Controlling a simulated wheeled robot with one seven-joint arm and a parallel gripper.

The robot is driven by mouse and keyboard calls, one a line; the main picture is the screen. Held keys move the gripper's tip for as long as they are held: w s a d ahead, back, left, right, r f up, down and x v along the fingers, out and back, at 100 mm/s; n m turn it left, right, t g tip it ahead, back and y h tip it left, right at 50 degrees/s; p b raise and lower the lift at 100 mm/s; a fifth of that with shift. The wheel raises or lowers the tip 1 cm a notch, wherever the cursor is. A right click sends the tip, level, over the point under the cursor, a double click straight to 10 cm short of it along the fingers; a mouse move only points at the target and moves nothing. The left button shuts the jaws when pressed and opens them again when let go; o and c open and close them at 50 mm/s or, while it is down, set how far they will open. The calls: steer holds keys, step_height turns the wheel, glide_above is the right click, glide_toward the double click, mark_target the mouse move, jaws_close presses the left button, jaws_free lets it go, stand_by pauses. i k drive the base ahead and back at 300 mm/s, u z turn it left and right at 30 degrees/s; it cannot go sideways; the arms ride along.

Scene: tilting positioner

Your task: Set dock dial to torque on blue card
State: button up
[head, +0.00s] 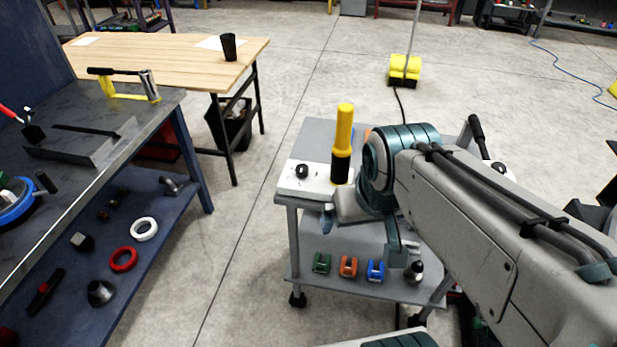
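A white dock box (313,183) sits on the near left corner of a grey cart's top (315,132). A black round knob (302,171), which looks like the dial, is on it. I cannot read its marks or setting. A yellow and black torque tool (343,143) stands upright at the dock's right side. I cannot make out a blue card or its writing. My arm reaches over the cart from the right, and its grey and teal links cover much of the top. My gripper's fingers cannot be clearly made out among these links.
The cart's lower shelf (310,237) holds green (321,263), orange (348,266) and blue (375,270) small pieces. A dark workbench (60,200) stands left and a wooden table (170,55) behind it. Floor between bench and cart is clear. A yellow floor unit (404,70) stands behind.

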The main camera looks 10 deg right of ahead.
mark_target(302, 171)
steer(key=u, duration=0.6)
steer(key=i, duration=0.85)
steer(key=z, duration=0.7)
